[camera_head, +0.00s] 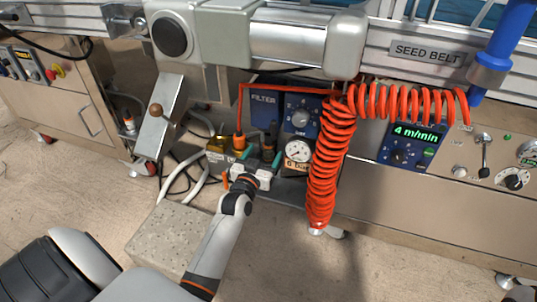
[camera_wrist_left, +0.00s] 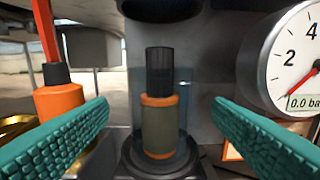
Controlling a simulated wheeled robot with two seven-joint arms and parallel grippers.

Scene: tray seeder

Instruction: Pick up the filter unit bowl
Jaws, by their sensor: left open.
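The filter unit bowl (camera_wrist_left: 185,120) is a clear, bluish upright cylinder in the left wrist view. A dark filter element with orange bands shows inside it, and its foot is in a dark round ring. My left gripper (camera_wrist_left: 160,108) is open, with one teal ribbed finger on each side of the bowl and a visible gap to both. In the head view my left gripper (camera_head: 257,157) is at the front of the filter station, below the blue FILTER panel (camera_head: 266,105). The bowl is mostly hidden there by the gripper and nearby parts. My right gripper is not in view.
A pressure gauge (camera_wrist_left: 292,62) is close by the right finger. An orange-collared fitting with a red hose (camera_wrist_left: 58,92) is by the left finger. A coiled orange hose (camera_head: 330,165) hangs to the right. A stone block (camera_head: 172,235) is on the floor at lower left.

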